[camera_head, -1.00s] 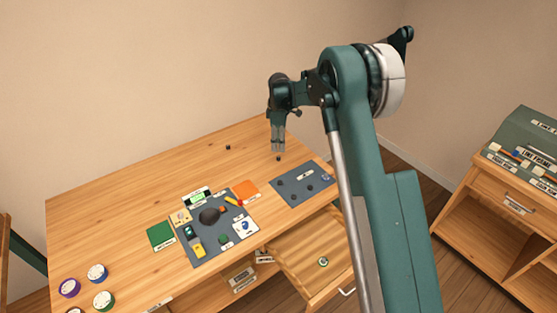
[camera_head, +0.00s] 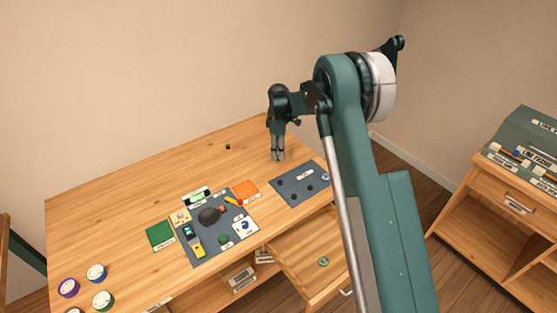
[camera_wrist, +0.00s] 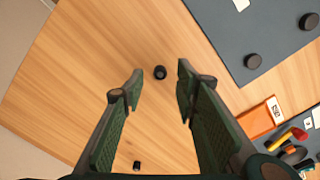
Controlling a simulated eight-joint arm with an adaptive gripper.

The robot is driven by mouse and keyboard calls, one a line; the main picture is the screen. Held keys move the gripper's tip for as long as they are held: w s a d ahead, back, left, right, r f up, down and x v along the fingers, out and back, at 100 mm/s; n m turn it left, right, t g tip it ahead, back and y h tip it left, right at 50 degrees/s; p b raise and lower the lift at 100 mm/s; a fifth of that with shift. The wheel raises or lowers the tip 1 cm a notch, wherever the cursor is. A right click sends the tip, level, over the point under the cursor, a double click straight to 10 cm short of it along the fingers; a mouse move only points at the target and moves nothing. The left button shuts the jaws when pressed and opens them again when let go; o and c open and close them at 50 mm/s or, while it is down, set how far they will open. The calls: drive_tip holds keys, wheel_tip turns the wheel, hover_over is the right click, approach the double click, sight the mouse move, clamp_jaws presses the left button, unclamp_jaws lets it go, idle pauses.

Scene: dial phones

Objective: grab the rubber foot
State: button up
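A small black rubber foot (camera_wrist: 160,72) stands on the bare wood in the wrist view, in the gap between my fingertips and not visibly touched by them. In the head view my gripper covers it. My gripper (camera_head: 278,155) points down, low over the table's far right part; it is open and empty. A second small black piece (camera_head: 228,147) lies on the wood to the left, and it also shows low in the wrist view (camera_wrist: 137,165). Several similar dark feet, such as this one (camera_head: 280,182), sit on the right grey mat (camera_head: 297,199).
A grey mat (camera_head: 222,262) with phone parts and tools lies left of the right mat. An orange card (camera_head: 245,188) and a green card (camera_head: 160,235) lie beside it. A drawer (camera_head: 300,255) stands open at the front. Wood around the near foot is clear.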

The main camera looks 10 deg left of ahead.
drive_tip(key=shift+f, duration=1.45)
drive_tip(key=c, duration=0.8)
